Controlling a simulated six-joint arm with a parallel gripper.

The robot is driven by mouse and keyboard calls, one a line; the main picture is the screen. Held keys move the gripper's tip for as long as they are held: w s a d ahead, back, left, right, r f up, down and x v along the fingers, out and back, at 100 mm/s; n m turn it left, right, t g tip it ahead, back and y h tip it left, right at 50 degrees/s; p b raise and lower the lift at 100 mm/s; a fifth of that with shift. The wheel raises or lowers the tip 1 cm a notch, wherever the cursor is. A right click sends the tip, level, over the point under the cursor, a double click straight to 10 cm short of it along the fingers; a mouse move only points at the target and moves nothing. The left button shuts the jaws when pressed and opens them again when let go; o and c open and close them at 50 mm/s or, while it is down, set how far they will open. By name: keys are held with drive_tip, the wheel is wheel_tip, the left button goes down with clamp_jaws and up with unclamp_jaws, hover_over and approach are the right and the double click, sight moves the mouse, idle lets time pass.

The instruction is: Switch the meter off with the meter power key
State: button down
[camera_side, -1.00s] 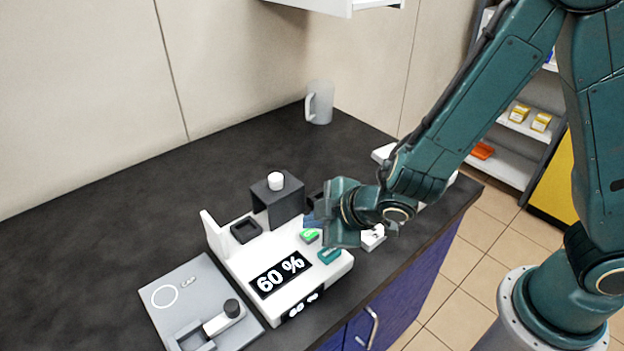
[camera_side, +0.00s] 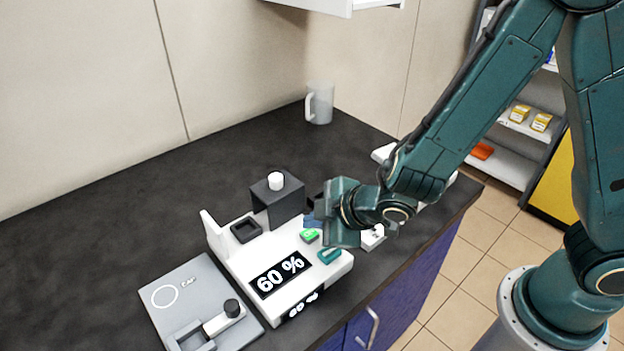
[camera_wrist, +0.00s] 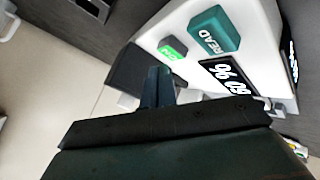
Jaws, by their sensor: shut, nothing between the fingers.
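The meter is a white unit (camera_side: 231,268) with a black display (camera_side: 280,275) reading 60 %. The meter power key (camera_side: 310,236) is a small green key on its top, lit bright green. It also shows in the wrist view (camera_wrist: 172,48), where it is marked ON. Beside it is the larger teal READ key (camera_side: 329,256), also in the wrist view (camera_wrist: 214,30). My gripper (camera_side: 313,220) is shut and empty, close behind the power key. In the wrist view its fingertips (camera_wrist: 160,78) are just below the key; whether they touch it I cannot tell.
A dark block with a white knob (camera_side: 276,182) stands behind the meter. A grey plate (camera_side: 190,295) with a black-knobbed part lies at the left front. A small white block (camera_side: 373,237) is right of my gripper. The counter's left is clear.

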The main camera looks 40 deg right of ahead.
sight(315, 235)
drive_tip(key=shift+f, duration=0.15)
idle(0.5)
drive_tip(key=shift+f, duration=0.3)
drive_tip(key=shift+f, duration=0.3)
idle(0.8)
drive_tip(key=shift+r, duration=0.75)
drive_tip(key=shift+r, duration=0.1)
wheel_tip(315, 235, up, 6)
drive_tip(key=shift+f, duration=0.1)
idle(1.0)
drive_tip(key=shift+d, duration=0.1)
